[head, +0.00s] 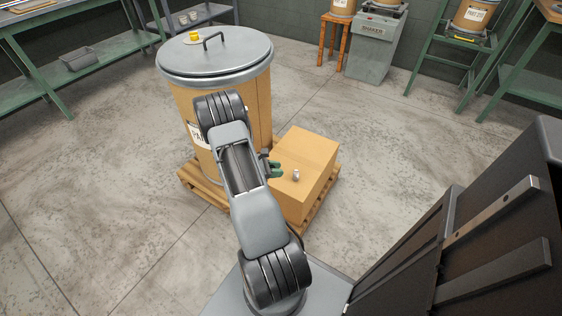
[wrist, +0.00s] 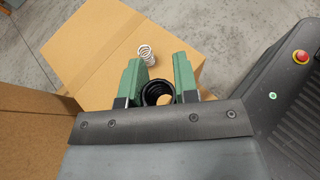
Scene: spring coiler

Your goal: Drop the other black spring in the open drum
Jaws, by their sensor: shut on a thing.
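A black spring (wrist: 158,93) sits between the green fingers of my gripper (wrist: 158,76) in the wrist view, and the fingers are shut on it. In the head view my gripper (head: 275,168) is over the left part of a cardboard box (head: 308,150), and the black spring cannot be made out there. A large brown drum (head: 257,105) stands just left of the box. A grey lid (head: 232,58) with a black handle covers its top, so its inside is hidden.
A pale spring (head: 296,175) stands on the box, also in the wrist view (wrist: 146,54). A yellow object (head: 194,36) rests on the lid. A wooden pallet (head: 205,188) is under drum and box. Smaller drums (head: 474,15) stand at the back. Concrete floor around is clear.

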